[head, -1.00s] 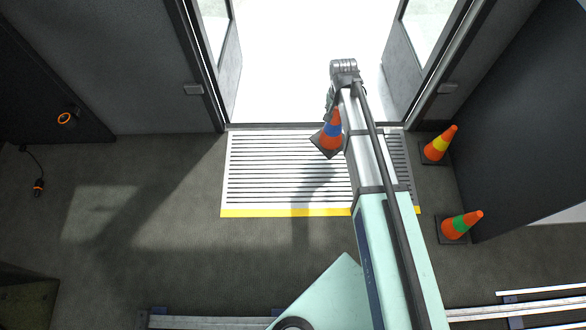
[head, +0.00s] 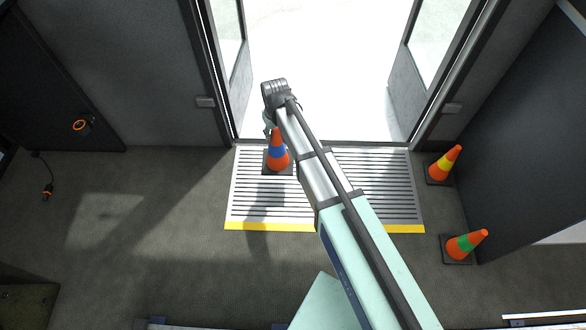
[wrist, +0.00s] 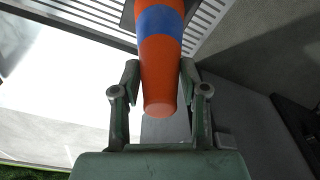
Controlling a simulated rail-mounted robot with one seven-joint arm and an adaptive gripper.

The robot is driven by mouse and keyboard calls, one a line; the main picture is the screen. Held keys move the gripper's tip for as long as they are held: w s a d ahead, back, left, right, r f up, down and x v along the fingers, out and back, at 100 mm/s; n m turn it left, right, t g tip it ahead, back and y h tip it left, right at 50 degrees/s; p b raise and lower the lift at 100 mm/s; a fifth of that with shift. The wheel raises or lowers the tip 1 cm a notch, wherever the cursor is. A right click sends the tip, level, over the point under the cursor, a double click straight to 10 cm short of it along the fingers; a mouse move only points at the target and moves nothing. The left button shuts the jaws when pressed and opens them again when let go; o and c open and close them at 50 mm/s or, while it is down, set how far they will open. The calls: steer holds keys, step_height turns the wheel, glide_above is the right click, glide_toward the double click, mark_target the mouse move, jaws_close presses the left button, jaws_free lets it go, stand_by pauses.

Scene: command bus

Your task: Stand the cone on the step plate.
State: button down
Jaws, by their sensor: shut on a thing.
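The held cone (head: 278,154) is orange with a blue band and a dark square base. It is upright over the left part of the step plate (head: 375,190), a pale slotted plate with a yellow front edge at the doorway. My gripper (wrist: 158,85) is shut on the cone's upper part; the orange tip points toward the wrist. In the head view my arm hides part of the plate, and the fingers are mostly hidden. I cannot tell whether the base touches the plate; a shadow falls on the slats in front of it.
A cone with a yellow band (head: 443,164) and a cone with a green band (head: 466,245) stand on the floor at the right, beside a dark panel. The open doorway (head: 345,80) is bright behind the plate. Floor to the left is mostly clear.

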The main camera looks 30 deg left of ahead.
mark_target(278, 160)
step_height(278, 160, down, 17)
steer(key=b, duration=0.5)
steer(key=shift+f+b, duration=0.2)
steer(key=shift+b, duration=0.1)
steer(key=shift+f, duration=0.15)
steer(key=c, duration=0.6)
jaws_free()
